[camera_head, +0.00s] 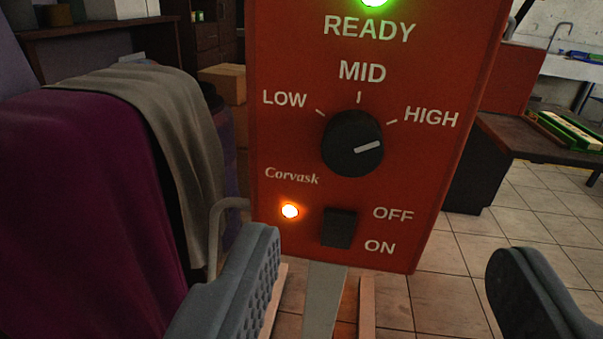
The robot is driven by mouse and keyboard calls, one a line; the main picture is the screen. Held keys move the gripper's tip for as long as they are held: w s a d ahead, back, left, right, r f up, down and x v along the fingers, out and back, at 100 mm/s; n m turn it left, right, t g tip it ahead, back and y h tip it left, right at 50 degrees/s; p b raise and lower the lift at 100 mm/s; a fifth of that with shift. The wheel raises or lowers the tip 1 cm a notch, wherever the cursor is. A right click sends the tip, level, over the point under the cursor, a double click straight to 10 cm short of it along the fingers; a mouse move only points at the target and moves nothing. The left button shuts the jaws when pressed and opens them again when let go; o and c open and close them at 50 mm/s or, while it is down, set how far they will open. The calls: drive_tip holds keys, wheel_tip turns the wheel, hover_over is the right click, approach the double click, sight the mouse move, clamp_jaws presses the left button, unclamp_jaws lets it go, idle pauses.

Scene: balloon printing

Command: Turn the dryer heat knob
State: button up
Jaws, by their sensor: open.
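The dryer's red control panel (290,145) faces me in the middle of the view. Its round black heat knob (352,143) has a pale pointer line aimed right and slightly up, a little below the HIGH mark. LOW, MID and HIGH are printed around it. Below it is a black OFF/ON switch (338,228), with a lit orange lamp (290,211) to its left. A green lamp (375,2) glows above READY. My gripper (385,280) is open and empty. Its two grey fingers are wide apart at the bottom, below the knob and not touching it.
Purple and grey cloths (85,190) hang at the left, close to my left finger. A dark table (540,145) with a green-edged item stands at the right. A cardboard box (223,82) is behind the panel. Tiled floor (530,225) is open at the right.

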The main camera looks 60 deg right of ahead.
sight(349, 160)
drive_tip(key=shift+m+h, duration=0.3)
drive_tip(key=shift+m, duration=0.5)
drive_tip(key=w+d+f, duration=0.1)
drive_tip(key=d, duration=0.3)
drive_tip(key=w+d+f, duration=0.1)
drive_tip(key=w+d, duration=0.1)
drive_tip(key=d, duration=0.1)
drive_tip(key=w+d+f+b, duration=0.1)
drive_tip(key=w+d, duration=0.1)
drive_tip(key=d, duration=0.2)
drive_tip(key=shift+w+d, duration=0.25)
drive_tip(key=shift+d, duration=0.1)
drive_tip(key=shift+r, duration=0.1)
drive_tip(key=c, duration=1)
